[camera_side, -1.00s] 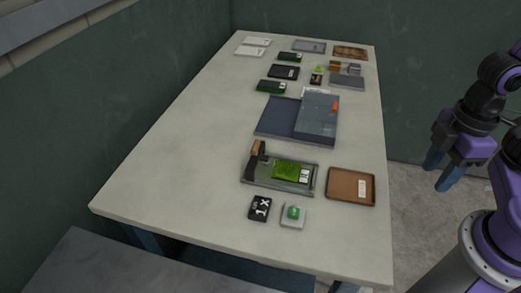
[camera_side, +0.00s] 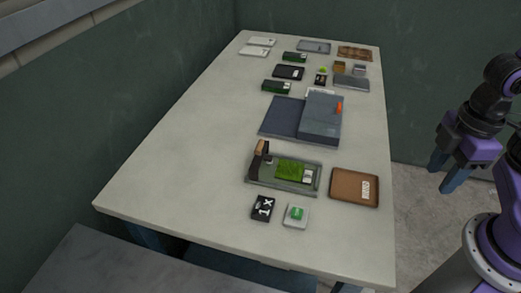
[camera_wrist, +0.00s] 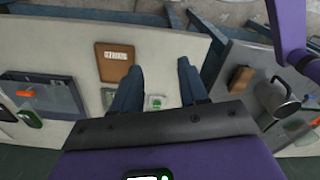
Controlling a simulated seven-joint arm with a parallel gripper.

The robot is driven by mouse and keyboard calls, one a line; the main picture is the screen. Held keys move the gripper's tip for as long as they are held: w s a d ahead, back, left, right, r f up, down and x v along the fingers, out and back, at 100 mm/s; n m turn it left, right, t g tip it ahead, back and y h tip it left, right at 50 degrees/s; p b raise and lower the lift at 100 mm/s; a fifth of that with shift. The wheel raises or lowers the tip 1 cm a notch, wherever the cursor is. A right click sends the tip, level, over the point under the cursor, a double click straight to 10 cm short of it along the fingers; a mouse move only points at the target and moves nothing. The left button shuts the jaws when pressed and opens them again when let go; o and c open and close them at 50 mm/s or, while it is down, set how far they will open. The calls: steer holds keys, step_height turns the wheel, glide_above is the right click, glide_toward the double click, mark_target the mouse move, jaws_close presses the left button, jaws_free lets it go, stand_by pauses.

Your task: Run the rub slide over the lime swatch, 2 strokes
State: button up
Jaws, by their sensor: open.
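A bright green turf swatch (camera_side: 290,168) with a white label lies in a grey tray (camera_side: 268,186) near the front of the table; I take it as the lime swatch. A dark upright piece with a brown wooden top (camera_side: 262,150) stands at that tray's left end; it may be the rub slide, but I cannot tell. My gripper (camera_side: 445,176) is open and empty, beyond the table's right edge in the side view, apart from everything. In the wrist view its two fingers (camera_wrist: 160,66) are spread, and the turf tray is mostly hidden.
A brown tray (camera_side: 354,201) lies right of the turf tray; a black marked card (camera_side: 263,208) and a white block with a green top (camera_side: 296,214) lie in front. Blue-grey slabs (camera_side: 285,118) lie behind. Several small items fill the far end. The table's left side (camera_side: 170,165) is clear.

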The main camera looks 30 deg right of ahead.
step_height(320, 180, up, 5)
steer(key=m+t+y, duration=0.1)
steer(key=m, duration=2.1)
glide_above(260, 145)
steer(key=s+d, duration=0.2)
steer(key=d, duration=0.1)
steer(key=a+f, duration=0.1)
steer(key=f, duration=0.4)
steer(key=w+f, duration=0.1)
steer(key=f, duration=0.5)
steer(key=w+a+f, duration=0.1)
steer(key=f, duration=0.4)
steer(key=shift+a+f, duration=0.15)
steer(key=shift+a, duration=0.2)
steer(key=shift+c, duration=0.2)
steer(key=shift+s, duration=0.1)
jaws_close()
